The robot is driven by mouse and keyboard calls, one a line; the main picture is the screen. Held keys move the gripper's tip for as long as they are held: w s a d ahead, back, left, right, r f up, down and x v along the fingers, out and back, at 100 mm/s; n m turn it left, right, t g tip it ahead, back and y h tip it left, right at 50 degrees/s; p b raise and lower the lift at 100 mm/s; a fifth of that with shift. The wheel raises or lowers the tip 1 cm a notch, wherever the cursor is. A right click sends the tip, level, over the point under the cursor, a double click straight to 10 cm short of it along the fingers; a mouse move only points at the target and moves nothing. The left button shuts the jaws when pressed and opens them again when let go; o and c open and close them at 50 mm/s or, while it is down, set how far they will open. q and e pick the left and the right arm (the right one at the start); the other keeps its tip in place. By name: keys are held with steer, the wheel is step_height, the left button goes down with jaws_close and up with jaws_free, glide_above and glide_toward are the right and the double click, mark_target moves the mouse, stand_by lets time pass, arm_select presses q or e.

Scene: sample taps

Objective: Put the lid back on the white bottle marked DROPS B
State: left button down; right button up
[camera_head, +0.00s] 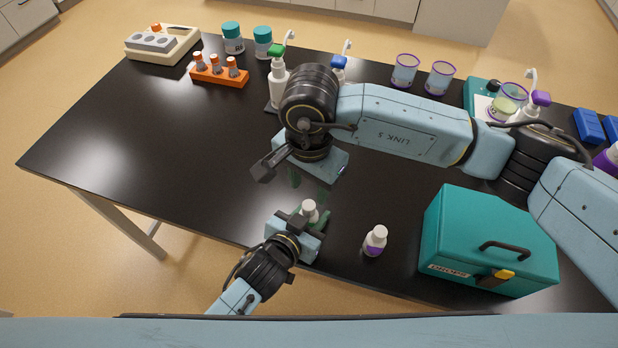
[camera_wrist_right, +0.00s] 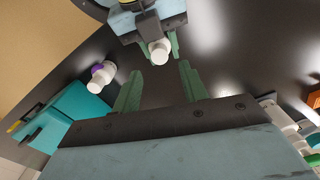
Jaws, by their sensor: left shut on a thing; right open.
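My left gripper (camera_head: 311,216) is shut on a white bottle (camera_head: 309,207) near the table's front edge. The white top of this bottle (camera_wrist_right: 159,51) also shows between the green fingers in the right wrist view; I cannot tell whether it is a lid or the bare top. My right gripper (camera_head: 308,187) is open and empty, just beyond the held bottle in the head view. A second white bottle (camera_head: 375,240) with a purple label and white top stands upright to the right. No DROPS B marking is readable, and I cannot make out a loose lid.
A teal case (camera_head: 480,233) with a black handle stands right of the second bottle. At the back are an orange rack (camera_head: 219,77), teal-lidded jars (camera_head: 232,38), a pump bottle (camera_head: 279,85) and clear cups (camera_head: 405,70). The left part of the black table (camera_head: 150,140) is clear.

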mark_target(309, 204)
steer(key=n, duration=0.1)
steer(key=r+n, duration=0.1)
steer(key=n, duration=0.1)
steer(key=shift+r+n, duration=0.1)
steer(key=shift+n, duration=0.2)
step_height(309, 204, down, 8)
steer(key=shift+f, duration=0.1)
stand_by(0.5)
jaws_close()
steer(key=m, duration=0.5)
steer(key=shift+m, duration=0.4)
steer(key=m, duration=0.4)
